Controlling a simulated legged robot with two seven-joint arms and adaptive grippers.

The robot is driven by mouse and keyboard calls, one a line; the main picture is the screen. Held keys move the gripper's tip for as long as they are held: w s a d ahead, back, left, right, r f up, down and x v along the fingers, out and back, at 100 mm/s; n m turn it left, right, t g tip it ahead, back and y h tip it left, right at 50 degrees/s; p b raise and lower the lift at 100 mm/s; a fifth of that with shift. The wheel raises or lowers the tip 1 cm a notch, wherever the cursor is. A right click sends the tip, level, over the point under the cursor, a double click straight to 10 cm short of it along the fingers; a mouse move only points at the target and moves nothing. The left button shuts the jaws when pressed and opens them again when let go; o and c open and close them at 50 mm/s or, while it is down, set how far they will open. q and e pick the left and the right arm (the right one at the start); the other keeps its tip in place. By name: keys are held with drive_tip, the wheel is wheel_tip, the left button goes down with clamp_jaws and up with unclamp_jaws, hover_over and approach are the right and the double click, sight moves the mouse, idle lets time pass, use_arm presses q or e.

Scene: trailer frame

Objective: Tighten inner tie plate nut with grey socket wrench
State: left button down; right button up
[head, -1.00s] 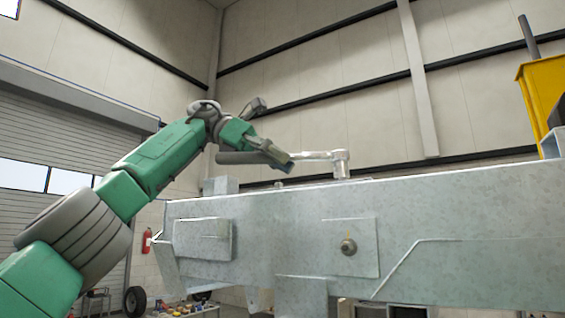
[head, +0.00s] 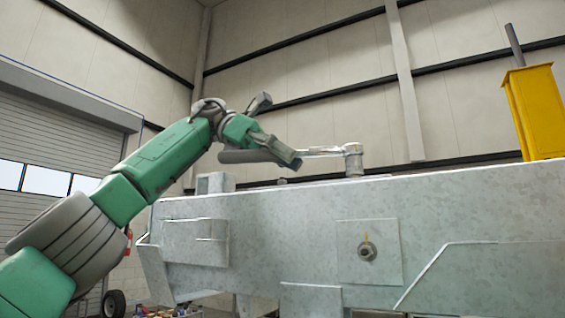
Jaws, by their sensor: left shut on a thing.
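My left gripper (head: 290,161) is shut on the handle of the grey socket wrench (head: 322,151) above the top edge of the trailer frame (head: 290,225). The wrench lies roughly level. Its socket head (head: 353,160) points down at the frame's top edge on the right of the gripper. What is under the socket is hidden behind that edge, so I cannot tell whether it sits on a nut. A square plate (head: 345,235) with a nut (head: 367,251) is on the frame's near face, below the socket. My right gripper is not in view.
A yellow box-like stand (head: 537,112) with a dark bar rises behind the frame at the right. A raised block (head: 214,183) stands at the frame's left end. A wheel (head: 114,303) is on the floor at lower left.

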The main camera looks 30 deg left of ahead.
use_arm(q)
drive_tip(key=shift+w+a, duration=0.1)
drive_tip(key=shift+a, duration=0.1)
drive_tip(key=shift+s+d, duration=0.25)
drive_tip(key=shift+d, duration=0.15)
drive_tip(key=s+d+n+t+y+b, duration=0.5)
drive_tip(key=d+n+t+b, duration=0.3)
drive_tip(key=n+t+b, duration=0.1)
drive_tip(key=shift+s+n+b, duration=0.35)
drive_tip(key=shift+n+b, duration=0.55)
drive_tip(key=shift+b, duration=0.35)
